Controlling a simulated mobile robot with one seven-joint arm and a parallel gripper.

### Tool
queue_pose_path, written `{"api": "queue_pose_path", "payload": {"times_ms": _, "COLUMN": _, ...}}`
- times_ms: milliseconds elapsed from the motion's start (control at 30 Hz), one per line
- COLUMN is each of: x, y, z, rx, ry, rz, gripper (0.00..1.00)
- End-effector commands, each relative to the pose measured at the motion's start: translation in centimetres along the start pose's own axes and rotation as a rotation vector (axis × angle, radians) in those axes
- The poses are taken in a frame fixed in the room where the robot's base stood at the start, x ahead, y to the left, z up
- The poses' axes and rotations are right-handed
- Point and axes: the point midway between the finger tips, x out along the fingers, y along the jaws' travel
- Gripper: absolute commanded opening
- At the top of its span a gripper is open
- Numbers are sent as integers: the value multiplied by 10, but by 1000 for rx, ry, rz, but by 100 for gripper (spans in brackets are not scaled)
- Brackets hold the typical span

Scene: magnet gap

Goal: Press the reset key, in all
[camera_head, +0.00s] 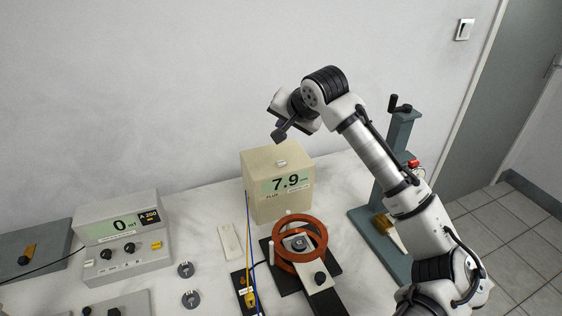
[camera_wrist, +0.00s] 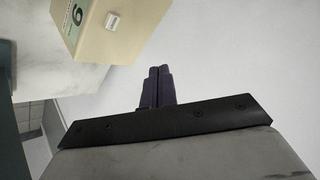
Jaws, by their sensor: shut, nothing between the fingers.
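A beige box (camera_head: 262,207) labelled FLUX stands on the table near the wall, its display (camera_head: 287,182) reading 7.9. A small pale key (camera_head: 281,163) sits on its top; I take it for the reset key, though its lettering is too small to read. My gripper (camera_head: 278,137) is above the box, clear of the key. In the wrist view the two dark fingers (camera_wrist: 158,72) are together and empty. There the box (camera_wrist: 130,40) is at upper left and the key (camera_wrist: 112,22) is left of and above the fingertips, apart from them.
A grey meter (camera_head: 124,258) reading 0 mT stands at left. Orange coils (camera_head: 278,240) are in front of the box. A green stand (camera_head: 397,145) with a crank rises behind my arm at right.

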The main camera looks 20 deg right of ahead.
Motion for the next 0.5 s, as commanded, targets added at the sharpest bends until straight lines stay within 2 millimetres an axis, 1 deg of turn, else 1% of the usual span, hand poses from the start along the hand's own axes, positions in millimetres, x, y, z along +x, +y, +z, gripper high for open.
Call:
{"api": "queue_pose_path", "payload": {"times_ms": 267, "x": 11, "y": 9, "z": 8, "rx": -1, "ry": 1, "rz": 2, "gripper": 0}}
{"api": "queue_pose_path", "payload": {"times_ms": 500, "x": 34, "y": 26, "z": 25, "rx": 0, "ry": 0, "rz": 3, "gripper": 0}}
